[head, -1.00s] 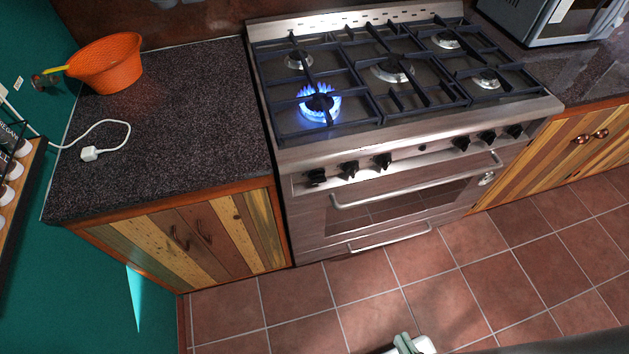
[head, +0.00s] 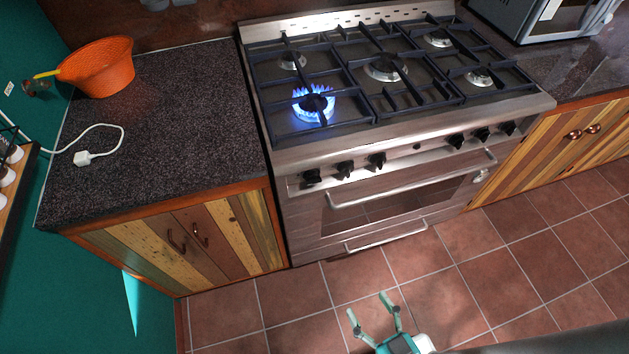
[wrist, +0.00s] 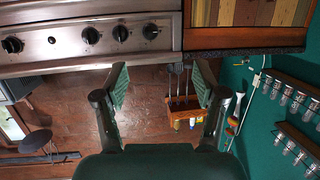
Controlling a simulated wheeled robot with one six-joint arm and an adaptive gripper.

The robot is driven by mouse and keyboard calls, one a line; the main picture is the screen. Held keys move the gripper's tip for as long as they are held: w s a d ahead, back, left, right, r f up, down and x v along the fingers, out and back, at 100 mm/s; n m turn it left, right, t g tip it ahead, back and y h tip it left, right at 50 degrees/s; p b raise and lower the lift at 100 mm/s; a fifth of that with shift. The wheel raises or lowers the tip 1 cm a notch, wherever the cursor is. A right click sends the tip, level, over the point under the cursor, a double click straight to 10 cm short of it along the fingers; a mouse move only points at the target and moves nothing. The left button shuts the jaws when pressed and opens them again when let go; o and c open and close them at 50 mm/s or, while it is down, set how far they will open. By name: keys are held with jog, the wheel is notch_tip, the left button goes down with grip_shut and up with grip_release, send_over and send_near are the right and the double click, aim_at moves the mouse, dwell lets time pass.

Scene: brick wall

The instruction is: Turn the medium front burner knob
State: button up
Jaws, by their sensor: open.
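The stove (head: 300,160) has a row of black knobs on its front panel. Three sit at the left: a leftmost knob (head: 311,176), a second knob (head: 345,169) and a third knob (head: 377,160); three more (head: 482,134) sit at the right. No label shows which is the medium front burner's. The front left burner (head: 314,105) burns with a blue flame; the others show no flame. My gripper (head: 368,308) is open and empty, low over the floor and apart from the stove. In the wrist view my gripper (wrist: 162,85) is spread below the knobs (wrist: 121,33), touching none.
The oven handle (head: 410,180) juts out under the knobs. A dark counter (head: 190,130) with an orange colander (head: 98,68) and a white plug (head: 84,158) is at left. A microwave (head: 540,15) stands at the back right. The tiled floor (head: 440,270) before the stove is clear.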

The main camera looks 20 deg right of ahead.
jog(key=w+f+t, duration=0.1)
jog(key=w+f, duration=0.2)
jog(key=w, duration=0.9)
jog(key=m+t+h, duration=0.2)
send_near(315, 182)
jog(key=w, duration=1)
jog(key=shift+d, duration=0.3)
jog(key=shift+n, duration=0.3)
jog(key=c, duration=1.1)
